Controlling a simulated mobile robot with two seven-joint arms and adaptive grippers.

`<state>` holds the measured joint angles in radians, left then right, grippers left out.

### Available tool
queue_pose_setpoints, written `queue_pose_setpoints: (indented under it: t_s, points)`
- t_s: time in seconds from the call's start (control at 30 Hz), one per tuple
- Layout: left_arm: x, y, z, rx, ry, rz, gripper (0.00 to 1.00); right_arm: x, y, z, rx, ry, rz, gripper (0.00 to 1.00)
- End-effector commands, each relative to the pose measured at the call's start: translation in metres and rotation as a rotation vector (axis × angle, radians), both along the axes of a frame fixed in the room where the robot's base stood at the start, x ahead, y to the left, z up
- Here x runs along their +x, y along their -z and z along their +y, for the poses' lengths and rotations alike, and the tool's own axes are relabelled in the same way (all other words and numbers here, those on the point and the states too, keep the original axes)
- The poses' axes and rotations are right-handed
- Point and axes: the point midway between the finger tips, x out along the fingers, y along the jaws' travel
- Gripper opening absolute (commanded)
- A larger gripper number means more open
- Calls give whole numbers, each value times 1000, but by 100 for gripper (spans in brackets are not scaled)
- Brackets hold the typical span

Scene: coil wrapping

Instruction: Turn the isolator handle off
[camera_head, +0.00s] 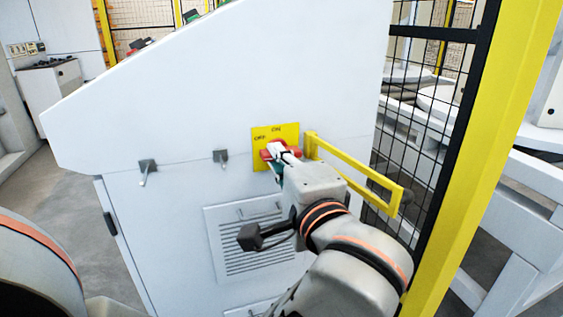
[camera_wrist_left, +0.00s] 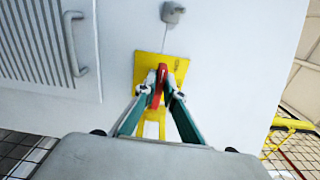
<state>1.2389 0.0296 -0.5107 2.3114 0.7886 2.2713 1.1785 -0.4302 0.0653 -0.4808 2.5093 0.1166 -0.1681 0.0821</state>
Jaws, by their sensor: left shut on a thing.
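The isolator's yellow plate (camera_head: 261,134) is on the pale cabinet face, with OFF lettering at its left and ON at its top. It also shows in the wrist view (camera_wrist_left: 147,65). The red isolator handle (camera_head: 266,154) is in front of the plate and partly hidden by my gripper. In the wrist view the handle (camera_wrist_left: 157,88) runs nearly up and down in the picture. My left gripper (camera_head: 279,151) is shut on it, with a finger on each side in the wrist view (camera_wrist_left: 162,84). The handle's exact setting is hard to read. My right gripper is not in view.
A yellow bracket (camera_head: 352,170) sticks out from the cabinet just right of the plate, close to my left wrist. A black mesh fence with a yellow post (camera_head: 478,150) stands further right. Two small grey latches (camera_head: 220,156) (camera_head: 147,167) are left of the plate, above a vent grille (camera_head: 250,262).

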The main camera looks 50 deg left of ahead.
Motion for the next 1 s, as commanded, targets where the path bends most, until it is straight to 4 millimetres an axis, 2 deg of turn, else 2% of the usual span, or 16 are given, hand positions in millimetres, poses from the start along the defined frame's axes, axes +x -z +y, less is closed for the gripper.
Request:
queue_pose_setpoints:
  t_s: [0.63,0.67,0.7,1.0]
  points:
    - [0,2,-1,-22,3,-42,0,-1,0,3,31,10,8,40]
    - [0,2,-1,-21,3,-41,17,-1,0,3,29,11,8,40]
    - [0,2,-1,-21,3,-41,26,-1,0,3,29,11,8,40]
    - [0,1,0,-19,1,-41,26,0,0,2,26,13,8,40]
